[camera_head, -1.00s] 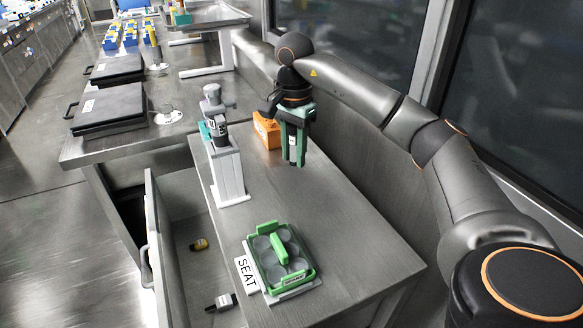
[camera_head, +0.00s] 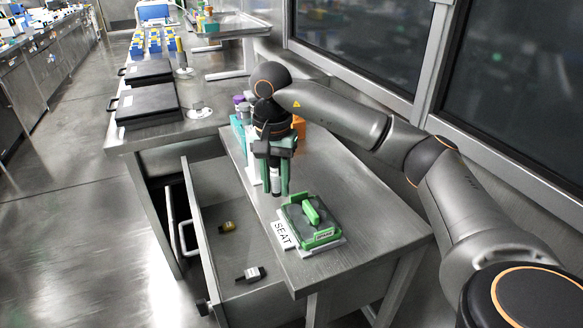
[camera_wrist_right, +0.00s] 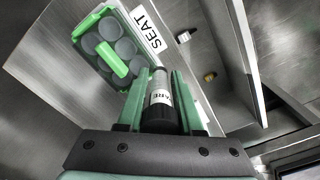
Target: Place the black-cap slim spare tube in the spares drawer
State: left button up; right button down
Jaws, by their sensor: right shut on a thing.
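My right gripper (camera_head: 277,184) is shut on a slim tube held upright above the bench top, behind the green rack and beside the open drawer. The tube (camera_wrist_right: 160,88) shows between the green fingers in the right wrist view, with a black cap and a white label reading in part "ARE". The drawer (camera_head: 222,252) stands open on the left of the bench. Inside it lie a small yellow-brown vial (camera_head: 228,227) and a dark-capped vial with a white label (camera_head: 250,274), apart from each other. My left gripper is not in view.
A green rack with a handle (camera_head: 311,213) sits on the bench beside a "SEAT" label (camera_head: 284,234). A pale stand and a purple-topped item (camera_head: 239,100) are partly hidden behind my gripper. An orange block (camera_head: 299,126) stands behind. The drawer floor is mostly clear.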

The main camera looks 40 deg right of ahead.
pick_arm(q)
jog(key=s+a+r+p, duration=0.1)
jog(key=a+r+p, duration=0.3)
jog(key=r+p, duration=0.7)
jog(key=p, duration=0.4)
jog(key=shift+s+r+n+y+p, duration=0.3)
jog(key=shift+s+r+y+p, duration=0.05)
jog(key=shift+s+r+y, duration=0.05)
pick_arm(e)
jog(key=s+a+f+n, duration=0.3)
jog(key=s+a+n, duration=0.7)
jog(key=a, duration=0.4)
jog(key=shift+a+f+n, duration=0.15)
jog(key=shift+n, duration=0.35)
